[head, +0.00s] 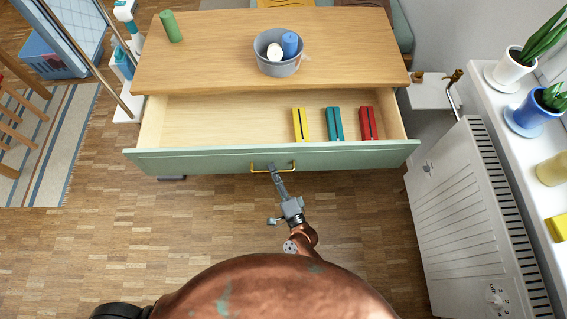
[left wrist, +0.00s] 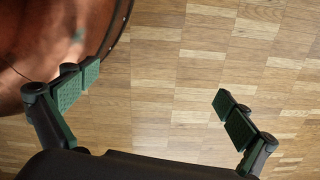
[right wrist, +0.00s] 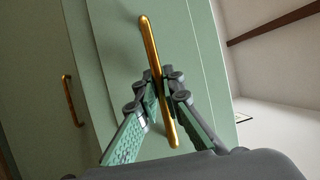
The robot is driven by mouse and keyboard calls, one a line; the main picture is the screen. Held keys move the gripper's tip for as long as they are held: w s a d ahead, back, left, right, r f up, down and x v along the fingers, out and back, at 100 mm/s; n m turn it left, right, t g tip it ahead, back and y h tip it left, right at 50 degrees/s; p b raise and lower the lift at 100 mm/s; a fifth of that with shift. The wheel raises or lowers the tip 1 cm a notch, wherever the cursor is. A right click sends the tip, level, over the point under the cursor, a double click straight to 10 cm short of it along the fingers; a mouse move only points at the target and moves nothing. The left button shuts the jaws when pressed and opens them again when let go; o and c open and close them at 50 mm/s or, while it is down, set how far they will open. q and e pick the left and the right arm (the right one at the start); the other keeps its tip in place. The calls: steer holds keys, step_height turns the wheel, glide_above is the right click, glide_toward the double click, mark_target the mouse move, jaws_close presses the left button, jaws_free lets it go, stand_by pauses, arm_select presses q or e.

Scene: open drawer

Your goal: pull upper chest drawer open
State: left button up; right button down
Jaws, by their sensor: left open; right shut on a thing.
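The upper drawer (head: 210,160) of the wooden-topped chest is out, and its light wood interior shows. Its green front carries a brass handle (head: 256,171). My right gripper (head: 274,170) is shut on this handle, near its middle. In the right wrist view the fingers (right wrist: 162,88) close around the brass bar (right wrist: 150,45), with the green front behind. My left gripper (left wrist: 158,88) is open and empty above the wood floor in the left wrist view. It does not show in the head view.
Yellow (head: 300,125), teal (head: 335,124) and red (head: 368,123) items lie in the drawer's right part. A grey bowl (head: 278,66) and a green cylinder (head: 171,27) stand on the top. A white radiator (head: 460,215) is at the right.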

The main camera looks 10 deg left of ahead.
arm_select(q)
steer(key=shift+w, duration=1.05)
arm_select(e)
steer(key=shift+s+d, duration=0.1)
steer(key=shift+s, duration=0.55)
arm_select(q)
steer(key=shift+s, duration=0.15)
arm_select(e)
steer(key=c, duration=2)
jaws_free()
steer(key=shift+c, duration=0.2)
arm_select(q)
steer(key=shift+s+d, duration=0.15)
steer(key=shift+s, duration=0.15)
arm_select(e)
steer(key=v, duration=1.2)
